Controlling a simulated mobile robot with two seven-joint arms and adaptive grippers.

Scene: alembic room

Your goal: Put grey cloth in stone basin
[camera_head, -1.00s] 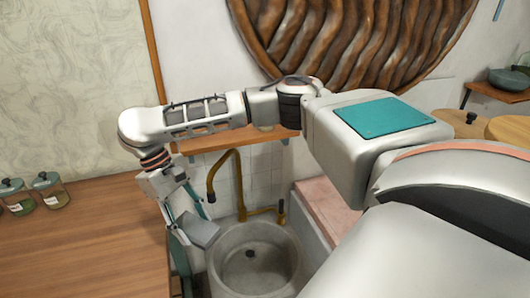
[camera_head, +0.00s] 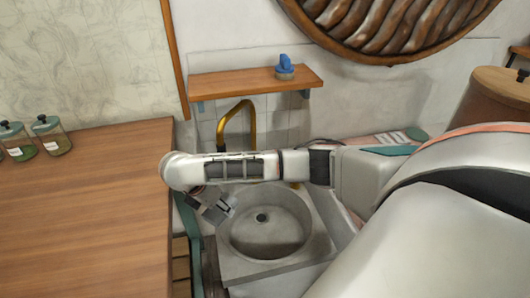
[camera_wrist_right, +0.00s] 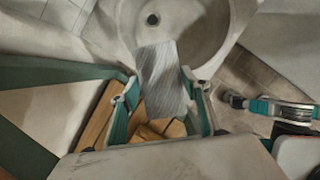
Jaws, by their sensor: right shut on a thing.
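The grey cloth (camera_wrist_right: 160,82) is a flat, ribbed piece between the fingers of my right gripper (camera_wrist_right: 160,92) in the right wrist view. The gripper is shut on it. The cloth's far end overlaps the near rim of the stone basin (camera_wrist_right: 192,22) in that view. In the head view the basin (camera_head: 265,268) is a round grey bowl with a dark drain, partly behind my right arm. My right gripper (camera_head: 217,209) is at the basin's left edge there. The cloth is hard to tell from the gripper in the head view. My left gripper is not in view.
A wooden counter (camera_head: 85,215) lies left of the basin, with glass jars (camera_head: 50,135) at its back. A brass tap (camera_head: 237,120) rises behind the basin. A wooden shelf (camera_head: 235,84) above holds a blue object (camera_head: 285,67).

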